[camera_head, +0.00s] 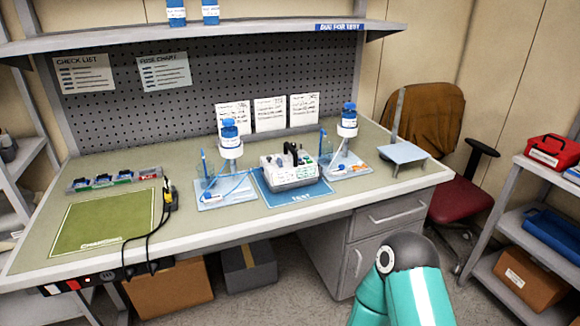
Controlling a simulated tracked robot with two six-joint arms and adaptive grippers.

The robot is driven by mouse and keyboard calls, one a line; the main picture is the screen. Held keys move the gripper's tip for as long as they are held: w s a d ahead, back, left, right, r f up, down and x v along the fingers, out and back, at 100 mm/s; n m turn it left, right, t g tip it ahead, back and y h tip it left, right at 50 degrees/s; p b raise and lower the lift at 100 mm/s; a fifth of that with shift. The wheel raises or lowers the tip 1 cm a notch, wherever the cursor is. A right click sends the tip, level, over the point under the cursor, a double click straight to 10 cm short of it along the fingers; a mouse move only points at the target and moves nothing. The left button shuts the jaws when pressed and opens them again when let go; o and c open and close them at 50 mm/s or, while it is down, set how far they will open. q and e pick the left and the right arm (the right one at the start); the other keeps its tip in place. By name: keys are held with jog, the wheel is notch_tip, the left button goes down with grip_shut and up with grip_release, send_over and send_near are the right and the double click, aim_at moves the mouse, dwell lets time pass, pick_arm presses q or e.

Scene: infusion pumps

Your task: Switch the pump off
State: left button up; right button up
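The pump (290,170), a white and grey box with dark parts on top, stands on the blue mat (299,197) in the middle of the bench. Its switch and display are too small to make out, so I cannot tell whether it is on. One of my arms shows as teal and grey links at the bottom right, apart from the bench. Neither gripper is in view.
Stands with blue-capped bottles (229,129) and (348,115) flank the pump. A green mat (100,222) and a yellow meter (171,195) with black leads lie at the left. A small raised platform (401,153) stands at the right. The front right bench top is clear.

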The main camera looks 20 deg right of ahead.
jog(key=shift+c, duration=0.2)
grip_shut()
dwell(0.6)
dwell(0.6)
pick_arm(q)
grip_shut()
